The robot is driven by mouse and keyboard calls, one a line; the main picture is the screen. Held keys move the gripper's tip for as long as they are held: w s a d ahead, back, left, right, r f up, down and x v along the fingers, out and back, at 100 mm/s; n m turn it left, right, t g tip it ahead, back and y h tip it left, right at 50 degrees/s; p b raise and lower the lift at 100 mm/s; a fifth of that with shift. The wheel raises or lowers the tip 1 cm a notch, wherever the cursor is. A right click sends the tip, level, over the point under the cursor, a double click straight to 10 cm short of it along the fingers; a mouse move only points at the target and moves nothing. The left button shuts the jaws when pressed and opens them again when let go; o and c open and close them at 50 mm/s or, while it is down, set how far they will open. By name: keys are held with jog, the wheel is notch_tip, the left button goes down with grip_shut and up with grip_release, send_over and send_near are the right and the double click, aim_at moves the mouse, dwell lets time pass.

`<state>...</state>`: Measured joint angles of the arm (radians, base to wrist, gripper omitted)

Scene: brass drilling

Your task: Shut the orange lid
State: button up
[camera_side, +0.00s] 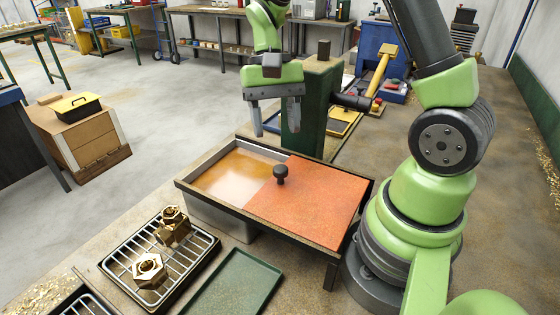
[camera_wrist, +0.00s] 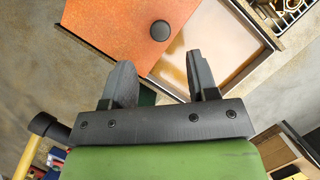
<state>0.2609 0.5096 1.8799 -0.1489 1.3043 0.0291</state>
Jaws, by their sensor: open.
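The orange lid (camera_side: 310,203) is a flat speckled plate with a black round knob (camera_side: 280,174) near its left edge. It covers the right part of a metal tank (camera_side: 232,215) with a dark rim; the left part is open and shows amber liquid (camera_side: 232,172). In the wrist view the lid (camera_wrist: 118,35) and its knob (camera_wrist: 160,31) lie beyond my fingers, with the open liquid (camera_wrist: 214,42) to their right. My gripper (camera_side: 274,128) is open and empty, above and behind the tank's far side, apart from the knob. It also shows in the wrist view (camera_wrist: 163,80).
A green post (camera_side: 305,110) with a dark horizontal handle stands just behind the tank, close to my gripper. A wire rack (camera_side: 160,255) with brass fittings sits at front left. An empty green tray (camera_side: 235,285) lies in front of the tank.

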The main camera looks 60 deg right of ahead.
aim_at(280, 168)
jog(key=x, duration=0.7)
jog(key=shift+f, duration=0.1)
grip_shut()
